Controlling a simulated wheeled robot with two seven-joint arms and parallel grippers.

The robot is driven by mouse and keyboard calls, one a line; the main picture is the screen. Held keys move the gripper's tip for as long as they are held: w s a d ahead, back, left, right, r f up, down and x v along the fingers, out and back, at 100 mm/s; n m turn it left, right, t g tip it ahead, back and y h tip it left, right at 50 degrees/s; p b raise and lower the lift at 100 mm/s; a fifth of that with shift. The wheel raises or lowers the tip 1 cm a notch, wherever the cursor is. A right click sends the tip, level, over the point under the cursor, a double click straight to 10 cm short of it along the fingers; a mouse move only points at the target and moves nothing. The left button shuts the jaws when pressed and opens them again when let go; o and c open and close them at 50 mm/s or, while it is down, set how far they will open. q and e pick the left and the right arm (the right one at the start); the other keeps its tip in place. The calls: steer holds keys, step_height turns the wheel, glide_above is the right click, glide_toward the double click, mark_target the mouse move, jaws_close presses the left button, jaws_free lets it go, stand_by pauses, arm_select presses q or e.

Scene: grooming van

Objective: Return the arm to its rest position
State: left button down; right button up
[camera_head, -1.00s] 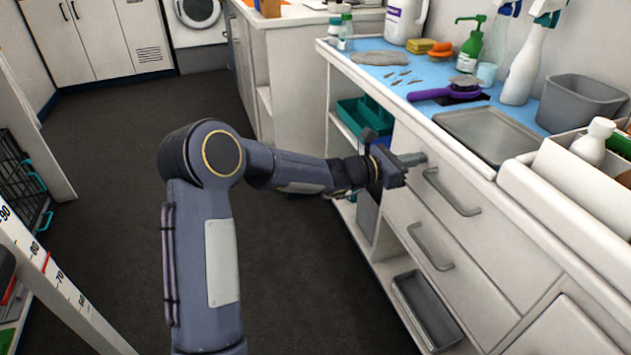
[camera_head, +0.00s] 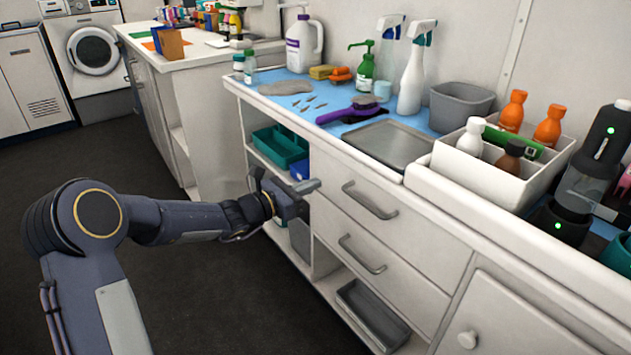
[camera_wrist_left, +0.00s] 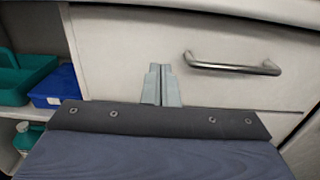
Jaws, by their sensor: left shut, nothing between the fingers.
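My left arm comes in from the left in the head view. Its gripper (camera_head: 306,186) is level with the upper drawers, in front of the white cabinet (camera_head: 330,225), near the edge between the open shelves and the drawers. In the left wrist view the two grey fingers (camera_wrist_left: 162,85) are together with nothing between them. They point at a drawer front, left of a metal handle (camera_wrist_left: 235,67). I cannot tell whether the fingertips touch the front. My right gripper is in neither view.
The blue-topped counter holds a purple brush (camera_head: 350,110), spray bottles, a grey tray (camera_head: 385,144) and a white bottle caddy (camera_head: 500,182). Drawer handles (camera_head: 370,200) stick out beside my gripper. A teal bin (camera_head: 280,147) sits on the open shelf. The dark floor (camera_head: 215,300) is clear.

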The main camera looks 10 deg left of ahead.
arm_select(q)
steer(key=p+v, duration=0.1)
steer(key=v, duration=0.6)
steer(key=s+d+r+m+g, duration=0.2)
steer(key=s+d+m+g, duration=0.15)
steer(key=s+m, duration=0.45)
steer(key=s+d+r+m+g, duration=0.2)
steer(key=s+d+m+g, duration=0.15)
steer(key=s+m, duration=0.45)
steer(key=s+a+f+m+y, duration=0.2)
steer(key=s+m+y, duration=0.1)
steer(key=s, duration=0.3)
steer(key=s+a+f+m+g+y, duration=0.1)
steer(key=s+a+f+m+y, duration=0.1)
steer(key=s+m, duration=0.3)
steer(key=s+a+f+m+y, duration=0.2)
steer(key=s+y, duration=0.1)
steer(key=s, duration=0.5)
step_height(320, 180, up, 31)
steer(key=p, duration=3.1)
steer(key=shift+a, duration=0.3)
